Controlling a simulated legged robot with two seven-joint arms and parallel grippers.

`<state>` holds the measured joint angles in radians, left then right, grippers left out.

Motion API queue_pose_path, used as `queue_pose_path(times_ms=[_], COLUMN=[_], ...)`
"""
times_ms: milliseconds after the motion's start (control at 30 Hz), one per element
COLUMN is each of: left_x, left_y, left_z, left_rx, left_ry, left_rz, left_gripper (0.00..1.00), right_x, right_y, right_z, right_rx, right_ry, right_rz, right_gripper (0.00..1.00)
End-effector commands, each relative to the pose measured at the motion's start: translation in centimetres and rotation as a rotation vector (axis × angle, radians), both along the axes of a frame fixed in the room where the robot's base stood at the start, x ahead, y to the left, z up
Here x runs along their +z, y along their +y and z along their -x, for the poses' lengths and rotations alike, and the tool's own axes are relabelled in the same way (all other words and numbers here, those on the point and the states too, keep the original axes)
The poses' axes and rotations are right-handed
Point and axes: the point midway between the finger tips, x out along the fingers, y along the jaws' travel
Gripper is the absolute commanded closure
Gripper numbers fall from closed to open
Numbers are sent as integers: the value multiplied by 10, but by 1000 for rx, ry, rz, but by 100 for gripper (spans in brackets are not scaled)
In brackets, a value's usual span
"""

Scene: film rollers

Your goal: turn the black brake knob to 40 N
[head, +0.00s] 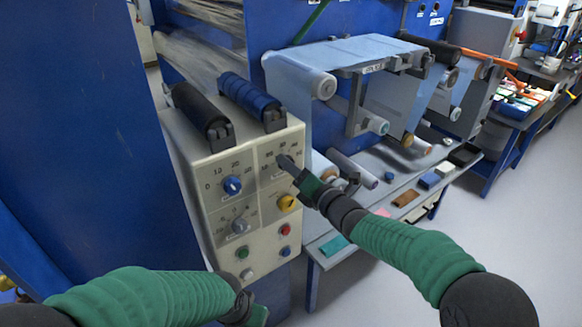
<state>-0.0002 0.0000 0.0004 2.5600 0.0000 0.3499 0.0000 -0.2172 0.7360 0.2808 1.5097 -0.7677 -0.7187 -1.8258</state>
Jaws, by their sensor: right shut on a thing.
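The cream control box (206,215) stands at the left of centre in the head view, with two dial knobs on each side of its front panel. My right gripper (286,163) is at the upper right dial and is shut on the black brake knob there. The gripper covers most of this knob, so I cannot read where it points. Small numbers of its scale (282,148) show above the gripper. My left gripper (257,314) is low at the bottom of the view, below the box and apart from the knobs; its fingers are not clear.
A blue knob (232,185), a grey knob (240,226) and a yellow knob (287,202) sit close by. Red, blue and green buttons line the panel's lower part. Two rollers (250,96) lie on the box top. A work table (368,215) with film rollers stands right.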

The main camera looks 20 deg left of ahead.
Motion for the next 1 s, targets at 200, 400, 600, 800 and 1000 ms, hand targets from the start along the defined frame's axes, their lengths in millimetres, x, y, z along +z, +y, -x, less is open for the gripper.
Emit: queue_pose_path(times_ms=[200, 400, 600, 800, 1000], left_x=[0, -1, -3, -5, -4], left_y=[0, 0, 0, 0, 0], left_z=[0, 0, 0, 0, 0], left_rx=[1, 0, 1, 0, 1], left_ry=[0, 0, 0, 0, 0], left_rz=[0, 0, 0, 0, 0], left_gripper=[64, 64, 64, 64, 64], right_x=[-3, -4, -5, -5, -5], right_y=[-2, -2, -2, -2, -1], right_z=[-2, -2, -2, -2, -1], right_rx=[-6, -5, -4, -4, -4], right_ry=[5, 25, 96, 217, 367], right_rz=[3, -12, -64, -159, -274], right_gripper=[100, 100, 100, 100, 100])
